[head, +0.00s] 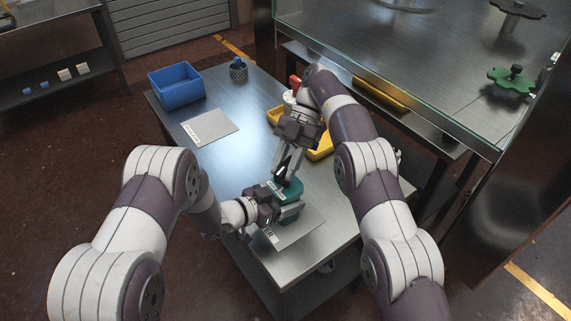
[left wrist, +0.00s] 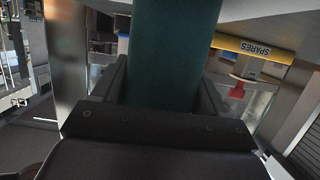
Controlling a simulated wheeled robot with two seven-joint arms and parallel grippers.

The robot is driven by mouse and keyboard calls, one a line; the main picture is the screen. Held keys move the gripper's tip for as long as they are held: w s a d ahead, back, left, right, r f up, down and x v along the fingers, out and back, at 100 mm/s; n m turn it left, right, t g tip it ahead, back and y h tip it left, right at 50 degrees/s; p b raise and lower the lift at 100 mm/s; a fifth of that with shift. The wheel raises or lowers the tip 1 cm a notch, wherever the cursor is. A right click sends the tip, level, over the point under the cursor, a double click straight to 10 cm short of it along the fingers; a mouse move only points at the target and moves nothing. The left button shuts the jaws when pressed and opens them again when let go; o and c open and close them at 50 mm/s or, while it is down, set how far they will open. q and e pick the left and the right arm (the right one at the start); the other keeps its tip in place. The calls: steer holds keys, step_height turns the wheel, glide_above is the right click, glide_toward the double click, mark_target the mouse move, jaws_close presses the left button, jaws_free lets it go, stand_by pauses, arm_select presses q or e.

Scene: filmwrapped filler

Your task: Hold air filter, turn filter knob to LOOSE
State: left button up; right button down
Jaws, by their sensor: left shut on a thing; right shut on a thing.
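The air filter (head: 290,203) is a teal, round-bodied unit standing near the front of the metal table. My left gripper (head: 281,209) comes in from the left and is shut on the filter's body. In the left wrist view the teal body (left wrist: 163,55) sits between the two dark fingers. My right gripper (head: 284,165) reaches down from above and is shut on the dark knob (head: 281,171) on top of the filter. The knob is mostly hidden by the fingers, and its LOOSE marking and pointer cannot be read.
A labelled grey plate (head: 302,232) lies under the filter and another (head: 209,126) lies further back. A blue bin (head: 175,82) and a small blue-topped container (head: 238,69) stand at the back. Yellow bins (head: 322,149) are partly behind my right arm. A glass-sided cabinet (head: 430,100) stands right.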

stand_by(0.3)
steer(key=c, duration=1)
jaws_free()
steer(key=shift+o, duration=0.2)
